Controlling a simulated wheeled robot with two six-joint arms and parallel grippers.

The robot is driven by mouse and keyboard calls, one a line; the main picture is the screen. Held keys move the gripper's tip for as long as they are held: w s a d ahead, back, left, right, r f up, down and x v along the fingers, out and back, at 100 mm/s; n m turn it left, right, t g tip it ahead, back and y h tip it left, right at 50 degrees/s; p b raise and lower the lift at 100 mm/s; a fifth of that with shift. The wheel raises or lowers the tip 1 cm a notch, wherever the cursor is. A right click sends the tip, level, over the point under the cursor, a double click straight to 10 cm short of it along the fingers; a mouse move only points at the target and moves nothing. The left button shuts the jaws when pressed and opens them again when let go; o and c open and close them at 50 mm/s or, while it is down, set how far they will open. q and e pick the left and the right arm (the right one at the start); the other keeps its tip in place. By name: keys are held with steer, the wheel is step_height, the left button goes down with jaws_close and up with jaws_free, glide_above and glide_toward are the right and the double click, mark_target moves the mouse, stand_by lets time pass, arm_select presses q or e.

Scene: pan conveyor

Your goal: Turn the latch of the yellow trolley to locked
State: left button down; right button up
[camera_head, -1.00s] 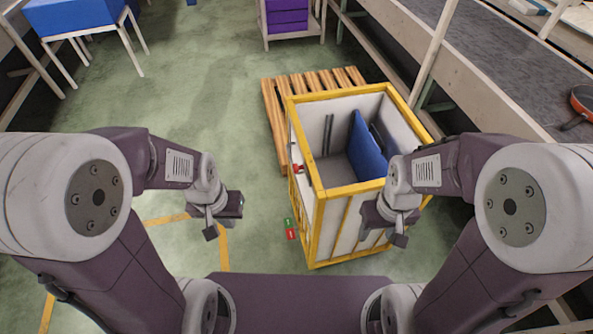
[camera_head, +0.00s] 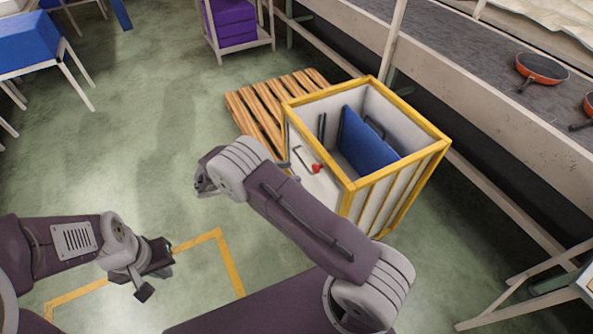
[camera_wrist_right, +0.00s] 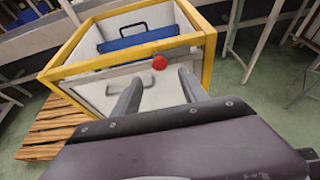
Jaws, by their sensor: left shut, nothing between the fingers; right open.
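The yellow trolley (camera_head: 402,165) is a box with a yellow frame and white panels. Its latch has a red knob (camera_head: 317,168) on the side facing left, below the rim. The knob also shows in the right wrist view (camera_wrist_right: 159,62), just beyond and between the fingertips. My right gripper (camera_wrist_right: 160,88) is open and points at that panel, with nothing between its fingers. In the head view my right arm reaches across the trolley's near side and hides its lower part. My left gripper (camera_head: 157,268) is shut and empty, low at the left, away from the trolley.
A blue panel (camera_head: 363,145) stands inside the trolley. A wooden pallet (camera_head: 255,118) lies behind it. The conveyor (camera_head: 475,75) with pans (camera_head: 541,68) runs along the right. A purple stack (camera_head: 232,25) and blue table (camera_head: 22,45) stand farther back. The floor at left is clear.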

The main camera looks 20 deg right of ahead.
mark_target(314, 168)
steer(key=p+x, duration=0.1)
steer(key=x, duration=0.8)
steer(key=shift+w+d, duration=0.1)
steer(key=shift+d, duration=0.15)
steer(key=shift+a, duration=0.1)
jaws_close()
stand_by(0.9)
